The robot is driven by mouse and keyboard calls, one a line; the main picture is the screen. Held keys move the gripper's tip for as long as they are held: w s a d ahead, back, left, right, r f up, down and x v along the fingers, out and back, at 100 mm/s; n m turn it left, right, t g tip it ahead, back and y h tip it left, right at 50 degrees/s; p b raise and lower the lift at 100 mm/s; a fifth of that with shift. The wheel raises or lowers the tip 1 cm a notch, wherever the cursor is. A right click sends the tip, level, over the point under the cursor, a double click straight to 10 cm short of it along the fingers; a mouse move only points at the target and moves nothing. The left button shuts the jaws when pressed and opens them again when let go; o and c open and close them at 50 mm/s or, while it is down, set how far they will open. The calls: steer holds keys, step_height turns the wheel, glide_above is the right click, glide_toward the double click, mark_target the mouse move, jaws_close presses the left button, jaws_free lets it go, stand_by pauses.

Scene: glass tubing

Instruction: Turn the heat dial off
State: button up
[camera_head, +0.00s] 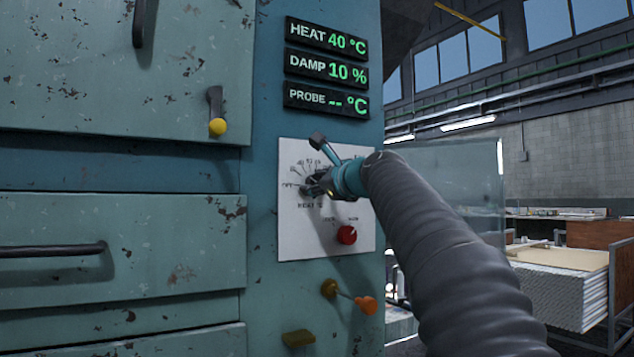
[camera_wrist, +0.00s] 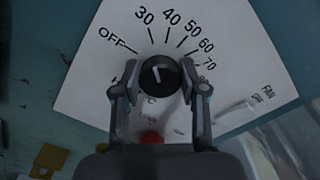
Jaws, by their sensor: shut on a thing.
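The heat dial (camera_wrist: 159,76) is a round black knob with a white pointer line, on a white panel (camera_wrist: 85,100) with a printed scale. The scale runs from OFF at upper left through 30, 40, 50, 60 and 70. The pointer line points up the picture, roughly towards the 30 to 40 marks. My gripper (camera_wrist: 163,88) has its two fingers on either side of the dial, shut on it. In the head view my gripper (camera_head: 318,184) is at the panel and mostly hides the dial. The heat display (camera_head: 326,37) reads 40 °C.
A red knob (camera_head: 346,235) sits below the dial, and an orange-tipped lever (camera_head: 366,305) lower down. Damp (camera_head: 326,68) reads 10 % and probe (camera_head: 326,99) shows dashes. A dark-tipped lever (camera_head: 318,141) is just above my gripper.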

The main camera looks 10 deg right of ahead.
steer(key=shift+f+n+b, duration=0.1)
steer(key=shift+n+b, duration=0.3)
steer(key=shift+n, duration=3.8)
steer(key=o, duration=1.1)
steer(key=shift+o, duration=0.2)
steer(key=shift+s, duration=0.1)
steer(key=v, duration=1.2)
